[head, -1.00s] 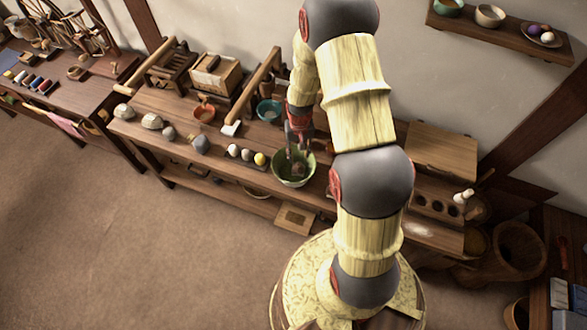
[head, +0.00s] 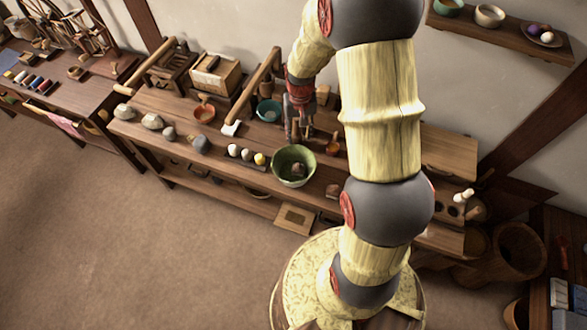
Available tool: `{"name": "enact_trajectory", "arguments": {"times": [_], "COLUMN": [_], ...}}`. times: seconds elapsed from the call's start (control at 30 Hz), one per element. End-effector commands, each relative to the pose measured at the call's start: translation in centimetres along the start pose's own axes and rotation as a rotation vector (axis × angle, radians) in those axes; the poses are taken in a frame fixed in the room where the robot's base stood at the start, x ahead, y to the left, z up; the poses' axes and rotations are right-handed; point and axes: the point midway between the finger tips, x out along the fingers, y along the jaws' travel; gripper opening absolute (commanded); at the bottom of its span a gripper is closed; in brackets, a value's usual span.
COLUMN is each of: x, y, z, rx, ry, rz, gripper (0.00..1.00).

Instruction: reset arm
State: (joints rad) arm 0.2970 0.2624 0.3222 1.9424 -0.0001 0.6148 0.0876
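My gripper (head: 299,130) is in the head view above the long wooden bench (head: 205,135), behind and above the green bowl (head: 281,173). Its fingers point down and appear apart, with nothing visible between them, and it does not touch the bowl. The bowl stands near the bench's front edge with a small dark brownish object (head: 298,169) inside. My arm hides part of the bench's right half.
Several stones (head: 153,121) and small balls (head: 247,154) line the bench's front edge. A wall shelf (head: 490,31) is at upper right. The floor at left is clear.

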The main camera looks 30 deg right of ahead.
Motion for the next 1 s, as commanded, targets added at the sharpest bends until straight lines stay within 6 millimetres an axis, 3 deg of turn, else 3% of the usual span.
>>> {"name": "enact_trajectory", "arguments": {"times": [0.37,0.53,1.0], "x": [0.0,0.5,-11.1], "y": [0.0,0.3,-1.8], "z": [0.3,4.0,13.1], "rx": [-0.008,-0.027,-0.153], "ry": [-0.01,-0.098,-0.006], "rz": [0.001,0.007,0.001], "gripper": [0.36,0.36,0.36]}}
